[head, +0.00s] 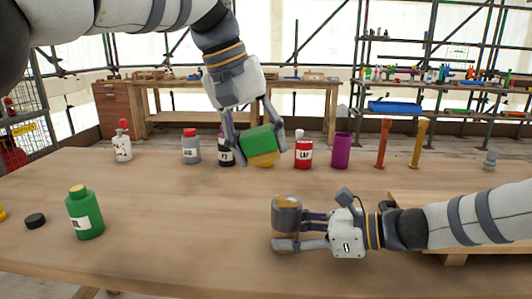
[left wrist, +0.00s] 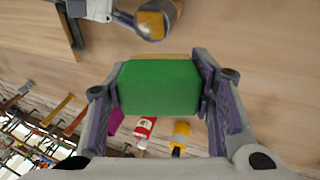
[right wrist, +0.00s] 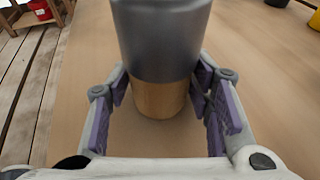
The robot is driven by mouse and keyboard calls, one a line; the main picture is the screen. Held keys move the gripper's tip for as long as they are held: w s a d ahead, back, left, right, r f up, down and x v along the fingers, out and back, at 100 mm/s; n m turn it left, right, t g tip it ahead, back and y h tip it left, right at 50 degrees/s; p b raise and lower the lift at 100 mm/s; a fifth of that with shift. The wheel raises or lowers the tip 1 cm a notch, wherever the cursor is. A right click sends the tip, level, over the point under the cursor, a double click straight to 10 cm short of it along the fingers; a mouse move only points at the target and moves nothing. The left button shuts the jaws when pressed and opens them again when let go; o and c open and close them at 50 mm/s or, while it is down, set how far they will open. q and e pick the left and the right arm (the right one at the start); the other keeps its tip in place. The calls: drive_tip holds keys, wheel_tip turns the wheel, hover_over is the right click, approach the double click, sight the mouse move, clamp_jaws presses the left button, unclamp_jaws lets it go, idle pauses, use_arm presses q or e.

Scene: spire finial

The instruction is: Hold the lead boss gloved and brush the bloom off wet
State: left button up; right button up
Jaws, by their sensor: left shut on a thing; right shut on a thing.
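My left gripper (head: 257,150) is shut on a green block with a yellow-tan lower layer (head: 260,142), perhaps the brush or a scrubbing pad. It holds the block in the air above the table's far half. The left wrist view shows the block's green face (left wrist: 160,87) between the fingers. My right gripper (head: 302,232) is shut on a grey cylinder (head: 287,217), likely the lead boss, low over the near middle of the table. The cylinder has a yellowish patch on top. In the right wrist view the grey cylinder (right wrist: 160,40) has a tan lower part. The block and cylinder are apart.
A green bottle (head: 84,215) and a black cap (head: 35,220) are at the left. The left middle is clear.

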drive_tip(key=o, duration=0.9)
drive_tip(key=shift+o, duration=0.2)
